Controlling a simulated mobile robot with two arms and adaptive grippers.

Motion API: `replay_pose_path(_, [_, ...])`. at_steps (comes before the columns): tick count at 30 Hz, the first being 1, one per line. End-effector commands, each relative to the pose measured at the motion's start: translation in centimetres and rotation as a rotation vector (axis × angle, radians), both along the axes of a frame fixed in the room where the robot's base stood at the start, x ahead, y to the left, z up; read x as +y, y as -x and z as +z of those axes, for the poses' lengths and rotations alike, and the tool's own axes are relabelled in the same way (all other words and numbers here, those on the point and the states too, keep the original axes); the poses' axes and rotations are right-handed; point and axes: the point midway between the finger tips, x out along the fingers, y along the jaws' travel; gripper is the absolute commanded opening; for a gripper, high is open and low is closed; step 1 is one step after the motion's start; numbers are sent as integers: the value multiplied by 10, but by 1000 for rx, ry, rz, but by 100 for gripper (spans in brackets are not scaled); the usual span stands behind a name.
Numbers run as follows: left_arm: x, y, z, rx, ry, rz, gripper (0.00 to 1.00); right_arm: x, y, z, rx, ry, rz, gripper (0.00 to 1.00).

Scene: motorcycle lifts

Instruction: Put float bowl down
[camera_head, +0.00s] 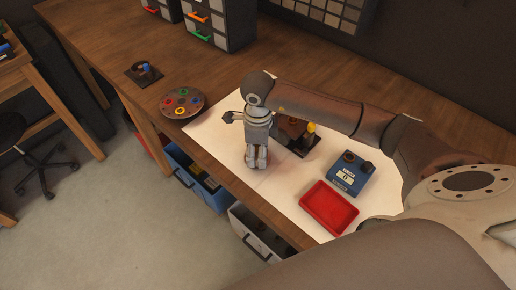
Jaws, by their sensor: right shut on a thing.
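My right gripper (257,164) points down over the white mat (222,140) on the workbench. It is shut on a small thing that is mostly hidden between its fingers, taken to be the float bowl. I cannot tell whether the held piece touches the mat. A brown assembly with a yellow part (310,128) stands on a dark base just right of the gripper, partly behind my arm. My left gripper is not in view.
A red tray (329,207) and a blue device with a display (350,174) stand on the mat to the right. A round dish with coloured spots (182,102) is at the left. Drawer units (218,22) stand at the back. The mat's front left is clear.

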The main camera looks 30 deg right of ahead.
Motion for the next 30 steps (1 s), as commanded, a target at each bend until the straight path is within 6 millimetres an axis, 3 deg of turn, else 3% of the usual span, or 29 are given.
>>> replay_pose_path(2, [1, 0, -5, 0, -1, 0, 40, 0, 0, -4, 0, 0, 0, 29])
replay_pose_path(3, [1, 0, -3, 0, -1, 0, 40, 0, 0, -2, 0, 0, 0, 60])
replay_pose_path(7, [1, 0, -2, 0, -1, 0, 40, 0, 0, -2, 1, 1, 0, 76])
replay_pose_path(21, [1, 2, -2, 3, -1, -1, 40, 0, -1, 5, -2, 0, -1, 76])
replay_pose_path(30, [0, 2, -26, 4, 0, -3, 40, 0, -2, 65, -8, -1, 0, 76])
